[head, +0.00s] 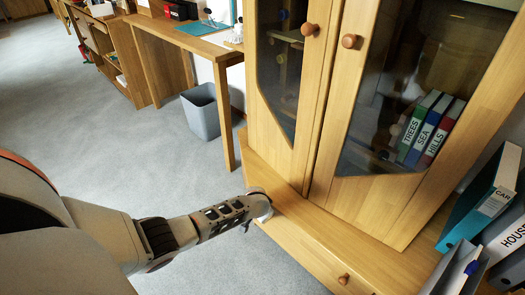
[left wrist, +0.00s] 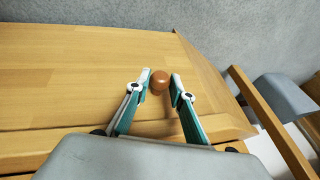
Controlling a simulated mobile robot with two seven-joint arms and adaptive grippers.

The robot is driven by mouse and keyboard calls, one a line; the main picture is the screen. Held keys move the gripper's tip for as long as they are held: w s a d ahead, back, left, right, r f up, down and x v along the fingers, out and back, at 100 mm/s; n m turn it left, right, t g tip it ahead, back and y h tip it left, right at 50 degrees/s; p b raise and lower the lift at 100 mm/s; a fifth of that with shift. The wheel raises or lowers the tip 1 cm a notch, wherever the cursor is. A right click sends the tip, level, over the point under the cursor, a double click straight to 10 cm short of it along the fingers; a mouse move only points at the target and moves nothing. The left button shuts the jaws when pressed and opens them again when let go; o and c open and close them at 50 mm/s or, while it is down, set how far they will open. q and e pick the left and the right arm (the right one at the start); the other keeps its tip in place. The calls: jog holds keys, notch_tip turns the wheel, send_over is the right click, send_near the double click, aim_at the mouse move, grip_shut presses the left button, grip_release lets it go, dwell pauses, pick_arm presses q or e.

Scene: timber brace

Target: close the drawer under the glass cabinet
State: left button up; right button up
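The glass cabinet (head: 315,120) stands at the right of the head view with both doors shut. Under it is a wide wooden drawer (head: 305,236) with a round knob (head: 343,279) near its right part. How far the drawer stands out is hard to tell. My left gripper (head: 262,207) is at the left part of the drawer front, its fingers hidden there. In the left wrist view the left gripper (left wrist: 161,78) is open, its two fingers on either side of a round brown knob (left wrist: 159,82), with small gaps showing. My right gripper is not in view.
A grey bin (head: 201,110) is under the desk (head: 190,38) at the left. Carpet (head: 110,150) is free in front of the desk.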

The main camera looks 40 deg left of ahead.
pick_arm(q)
jog(key=o, duration=0.4)
jog(key=shift+w, duration=0.2)
jog(key=shift+s+r, duration=0.1)
jog(key=shift+s+d+r, duration=0.1)
jog(key=shift+d+r, duration=0.05)
jog(key=v, duration=1.1)
jog(key=shift+r, duration=0.25)
